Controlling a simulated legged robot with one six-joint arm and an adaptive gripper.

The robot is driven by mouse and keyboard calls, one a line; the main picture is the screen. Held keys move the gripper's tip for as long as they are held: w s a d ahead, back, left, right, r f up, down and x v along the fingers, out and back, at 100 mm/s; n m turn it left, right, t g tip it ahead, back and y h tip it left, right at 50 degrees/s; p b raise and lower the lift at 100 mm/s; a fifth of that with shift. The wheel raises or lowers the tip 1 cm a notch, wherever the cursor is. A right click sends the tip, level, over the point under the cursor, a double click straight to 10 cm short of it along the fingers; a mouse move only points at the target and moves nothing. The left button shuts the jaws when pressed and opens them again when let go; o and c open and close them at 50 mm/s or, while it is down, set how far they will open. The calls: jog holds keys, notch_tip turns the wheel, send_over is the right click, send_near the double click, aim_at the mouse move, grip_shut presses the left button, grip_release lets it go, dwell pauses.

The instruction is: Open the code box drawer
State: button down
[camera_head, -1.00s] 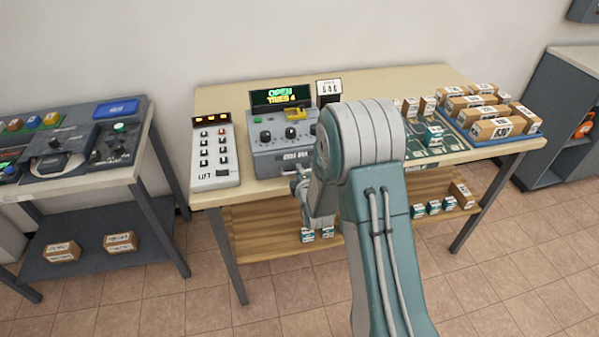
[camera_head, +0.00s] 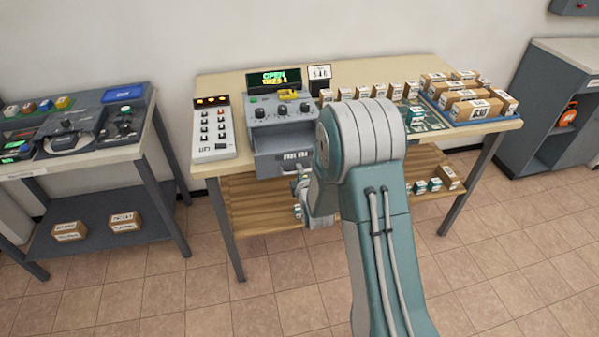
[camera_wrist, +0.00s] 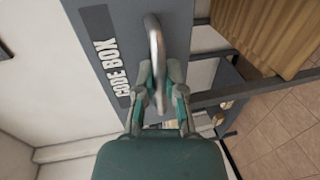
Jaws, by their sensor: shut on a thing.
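The grey code box (camera_head: 262,138) stands on the wooden table, with a lit display reading "OPEN" on top. Its drawer (camera_head: 272,163) sticks out of the front, over the table's front edge. In the wrist view the drawer front (camera_wrist: 120,20) carries a "CODE BOX" label and a curved metal handle (camera_wrist: 154,35). My gripper (camera_wrist: 160,80) is shut on this handle, with a finger on each side. In the head view my gripper (camera_head: 300,187) is small and partly hidden by my arm, and the inside of the drawer is hard to make out.
A white lift panel (camera_head: 213,130) stands left of the box. Several small cartons and a blue tray (camera_head: 462,118) of parcels are on the right. A wooden shelf (camera_head: 250,205) lies below the tabletop. Tiled floor in front is clear.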

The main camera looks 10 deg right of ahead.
jog(key=c, duration=0.7)
grip_release()
jog(key=shift+f, duration=0.3)
jog(key=shift+r, duration=0.1)
jog(key=v, duration=1.2)
